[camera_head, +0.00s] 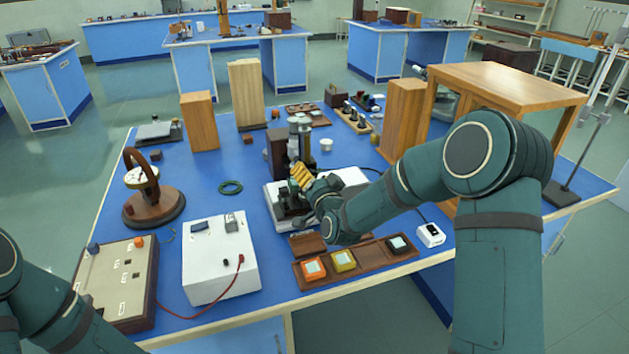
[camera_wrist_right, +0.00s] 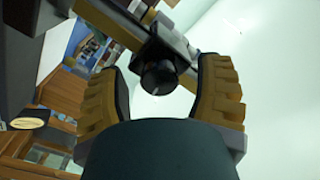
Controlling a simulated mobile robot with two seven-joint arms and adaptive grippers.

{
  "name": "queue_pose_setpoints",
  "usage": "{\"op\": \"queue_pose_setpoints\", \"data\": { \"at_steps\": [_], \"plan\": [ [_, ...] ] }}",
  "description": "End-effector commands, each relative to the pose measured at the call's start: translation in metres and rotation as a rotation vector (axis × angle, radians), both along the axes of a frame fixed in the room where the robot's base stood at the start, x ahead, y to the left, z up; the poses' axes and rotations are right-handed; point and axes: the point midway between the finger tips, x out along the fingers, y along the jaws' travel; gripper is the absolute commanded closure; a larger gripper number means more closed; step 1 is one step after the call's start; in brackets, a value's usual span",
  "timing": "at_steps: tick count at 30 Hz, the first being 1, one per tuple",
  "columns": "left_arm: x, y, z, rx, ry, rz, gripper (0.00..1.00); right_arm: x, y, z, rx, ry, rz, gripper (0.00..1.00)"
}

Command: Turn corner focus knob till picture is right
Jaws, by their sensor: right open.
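A black round knob (camera_wrist_right: 158,76) sits on a grey bar of the instrument in the right wrist view. My right gripper (camera_wrist_right: 162,85) is open, with its yellow padded fingers on either side of the knob and a visible gap at each side. In the head view the right gripper (camera_head: 303,178) is at the front of the instrument (camera_head: 276,154), which has a dark body, grey cylinders and a white base (camera_head: 350,177). The knob is hidden there by the gripper and arm. My left arm shows at the lower left, but its gripper is out of view. No picture screen can be made out.
A white box (camera_head: 220,262) with a red lead stands front left of the instrument. A brown tray (camera_head: 328,271) with colored blocks lies in front. A wooden stand (camera_head: 501,78) is at the right. Wooden blocks (camera_head: 199,122) stand behind. Blue bench surface shows around a green ring (camera_head: 230,187).

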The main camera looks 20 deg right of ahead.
Motion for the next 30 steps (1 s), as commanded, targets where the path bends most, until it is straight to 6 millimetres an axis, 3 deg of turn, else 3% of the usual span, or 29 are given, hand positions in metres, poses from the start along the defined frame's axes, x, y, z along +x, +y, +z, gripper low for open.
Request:
{"op": "queue_pose_setpoints", "data": {
  "at_steps": [5, 18, 24, 30],
  "plan": [
    [0.0, 0.0, 0.0, 0.0, 0.0, 0.0, 0.53, -0.018, -0.001, 0.0, 0.0, 0.001, 0.0, 0.34],
    [0.0, 0.0, 0.0, 0.0, 0.0, 0.0, 0.53, -0.1, -0.004, 0.0, 0.0, 0.0, -0.001, 0.34],
    [0.0, 0.0, 0.0, 0.0, 0.0, 0.0, 0.53, -0.117, -0.004, 0.0, 0.0, 0.0, -0.001, 0.34],
    [0.0, 0.0, 0.0, 0.0, 0.0, 0.0, 0.53, -0.119, -0.005, 0.0, 0.0, -0.002, -0.001, 0.34]
  ]
}}
